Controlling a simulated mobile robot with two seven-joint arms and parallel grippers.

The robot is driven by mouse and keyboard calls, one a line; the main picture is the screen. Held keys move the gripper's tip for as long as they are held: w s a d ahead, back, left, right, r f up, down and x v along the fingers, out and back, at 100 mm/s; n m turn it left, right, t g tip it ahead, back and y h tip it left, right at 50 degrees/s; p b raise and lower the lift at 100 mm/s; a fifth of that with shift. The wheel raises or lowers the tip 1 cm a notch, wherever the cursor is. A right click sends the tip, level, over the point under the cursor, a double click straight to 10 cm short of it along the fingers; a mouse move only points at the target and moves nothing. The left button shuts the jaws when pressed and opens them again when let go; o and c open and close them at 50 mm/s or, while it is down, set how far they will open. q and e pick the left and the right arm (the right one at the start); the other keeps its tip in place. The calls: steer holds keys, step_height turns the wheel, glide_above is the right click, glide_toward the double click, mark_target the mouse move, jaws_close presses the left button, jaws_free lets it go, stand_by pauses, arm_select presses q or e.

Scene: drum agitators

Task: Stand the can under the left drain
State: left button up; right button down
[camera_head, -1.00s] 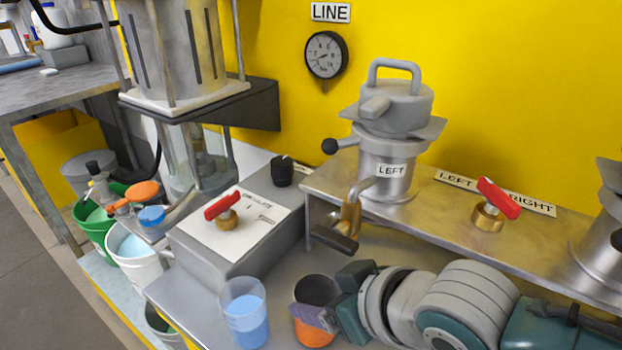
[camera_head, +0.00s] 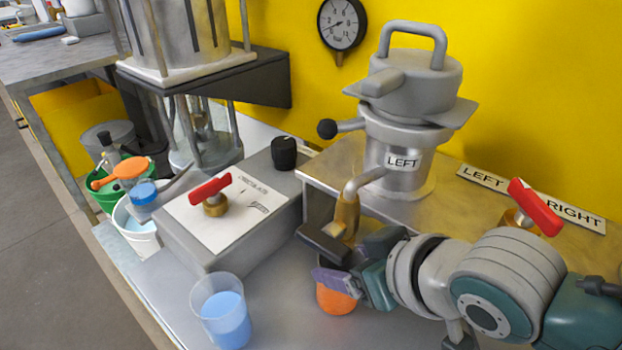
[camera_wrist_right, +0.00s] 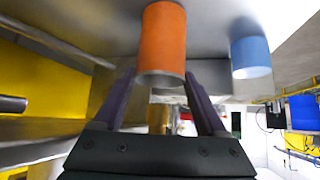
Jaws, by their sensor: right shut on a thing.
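The orange can (camera_head: 336,302) is on or just above the bench, close to the front of the left drain's brass valve (camera_head: 347,215). My right gripper (camera_head: 338,281) is shut on it and hides its upper part. In the right wrist view the can (camera_wrist_right: 162,40) is between the two fingers of my right gripper (camera_wrist_right: 160,76). The left drain's bent pipe (camera_head: 362,181) comes from the steel vessel marked LEFT (camera_head: 405,185). The can looks upright, but I cannot tell whether it is exactly below the outlet. My left gripper is not in view.
A clear cup of blue liquid (camera_head: 221,312) stands on the bench at left; it also shows in the right wrist view (camera_wrist_right: 251,57). A grey box with a red handle (camera_head: 211,189) is behind it. The steel shelf (camera_head: 320,170) overhangs the bench. Bench between cup and can is clear.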

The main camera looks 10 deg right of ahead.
steer(key=shift+c, duration=1)
jaws_free()
steer(key=shift+f, duration=0.15)
steer(key=s+d+r+g+h+p, duration=0.1)
steer(key=s+d+r, duration=0.1)
steer(key=s, duration=0.4)
steer(key=s+d+r+m+g+h+p, duration=0.1)
steer(key=s+d+r+g, duration=0.1)
steer(key=s+r, duration=0.3)
steer(key=s+d+r+m+g+p, duration=0.1)
steer(key=s+d+r+p, duration=0.1)
steer(key=s, duration=0.7)
step_height(320, 180, up, 2)
steer(key=shift+s+d+r+g+h, duration=0.1)
steer(key=shift+s+d+g+h, duration=0.15)
steer(key=shift+d+g+h, duration=0.2)
